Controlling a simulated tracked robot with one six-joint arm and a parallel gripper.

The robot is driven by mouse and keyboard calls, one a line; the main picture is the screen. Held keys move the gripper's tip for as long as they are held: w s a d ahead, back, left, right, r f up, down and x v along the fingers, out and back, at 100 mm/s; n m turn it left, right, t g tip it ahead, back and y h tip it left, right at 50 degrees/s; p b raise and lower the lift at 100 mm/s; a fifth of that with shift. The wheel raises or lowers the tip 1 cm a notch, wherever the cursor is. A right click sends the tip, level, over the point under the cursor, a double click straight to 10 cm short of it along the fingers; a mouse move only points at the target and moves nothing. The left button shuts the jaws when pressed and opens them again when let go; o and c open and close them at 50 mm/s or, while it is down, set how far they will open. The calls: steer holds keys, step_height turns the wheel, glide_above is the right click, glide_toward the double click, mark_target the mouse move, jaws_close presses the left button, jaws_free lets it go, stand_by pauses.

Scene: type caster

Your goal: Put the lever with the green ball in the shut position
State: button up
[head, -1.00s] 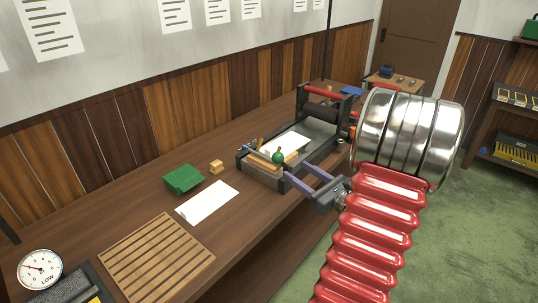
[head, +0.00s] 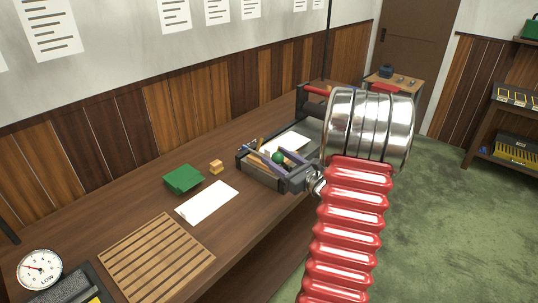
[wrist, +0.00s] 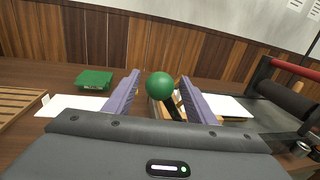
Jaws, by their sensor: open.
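The lever's green ball (head: 278,157) sits at the near end of the machine on the bench. In the wrist view the green ball (wrist: 160,86) is on a dark rod that slants down to the right. My gripper (wrist: 158,97) is open, with its two purple fingers on either side of the ball and clear space beside it. I cannot tell how far ahead the ball is. In the head view my gripper (head: 278,168) reaches the machine from the right, close to the ball. The lever's base is mostly hidden.
The machine's roller end (wrist: 290,98) stands to the right. A gauge (head: 40,269) shows at lower left.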

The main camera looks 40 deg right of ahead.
steer(key=shift+w+d, duration=0.15)
steer(key=shift+w, duration=1.7)
steer(key=shift+c, duration=0.4)
jaws_close()
